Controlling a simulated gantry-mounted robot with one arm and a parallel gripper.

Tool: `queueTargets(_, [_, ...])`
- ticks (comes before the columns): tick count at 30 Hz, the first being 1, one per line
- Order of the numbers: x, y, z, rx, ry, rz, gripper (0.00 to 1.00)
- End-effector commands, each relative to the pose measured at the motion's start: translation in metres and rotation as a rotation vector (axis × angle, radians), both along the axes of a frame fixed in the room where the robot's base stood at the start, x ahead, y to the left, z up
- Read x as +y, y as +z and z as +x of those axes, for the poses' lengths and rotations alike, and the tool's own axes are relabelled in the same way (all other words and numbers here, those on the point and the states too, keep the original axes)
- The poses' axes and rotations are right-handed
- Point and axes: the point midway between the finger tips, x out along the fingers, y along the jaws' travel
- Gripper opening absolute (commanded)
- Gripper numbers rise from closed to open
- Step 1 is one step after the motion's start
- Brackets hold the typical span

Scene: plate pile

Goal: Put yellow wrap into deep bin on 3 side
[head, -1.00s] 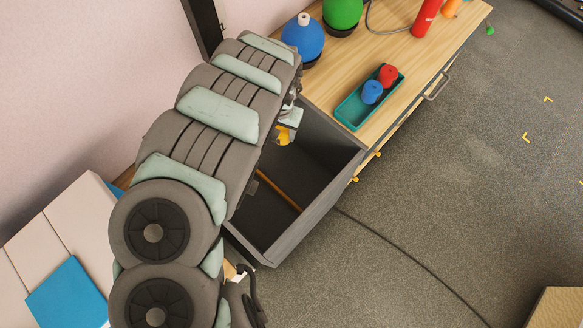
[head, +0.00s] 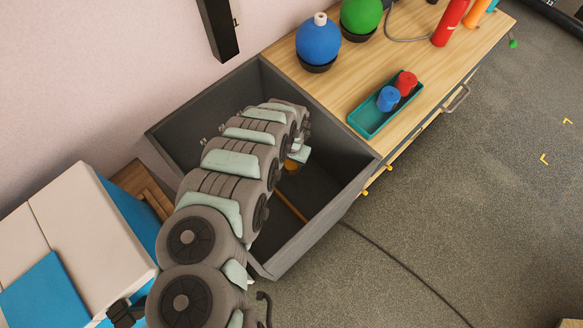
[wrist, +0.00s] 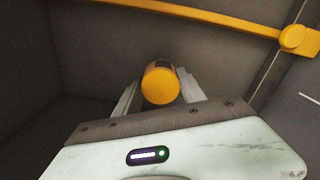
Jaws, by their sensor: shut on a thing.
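The yellow wrap (wrist: 160,85) is a small yellow cylinder, seen nearly end-on in the wrist view. My gripper (wrist: 158,77) is shut on it, with one finger on each side. In the head view the wrap (head: 291,165) shows as a small yellow-orange patch below my gripper's pale end, partly hidden. The deep bin (head: 205,110) is a large dark grey open box beside the wooden bench. My arm reaches over its near side, and the wrap is within the bin's outline. Grey walls surround the wrap in the wrist view. Its height above the bin floor is hard to tell.
A yellow-orange bar (wrist: 200,15) runs along the bin in the wrist view. The wooden bench (head: 430,70) holds a teal tray (head: 362,122) with blue and red pieces, a blue flask (head: 318,42) and a green flask (head: 361,14). White and blue boxes (head: 90,230) stand at left.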

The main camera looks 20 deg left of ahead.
Motion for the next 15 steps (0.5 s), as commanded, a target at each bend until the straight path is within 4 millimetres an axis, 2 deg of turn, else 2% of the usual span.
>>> queueTargets(9, [-0.001, -0.03, 0.001, -0.003, 0.002, -0.002, 0.01])
queueTargets(15, [0.0, -0.036, 0.0, -0.001, 0.001, 0.001, 0.01])
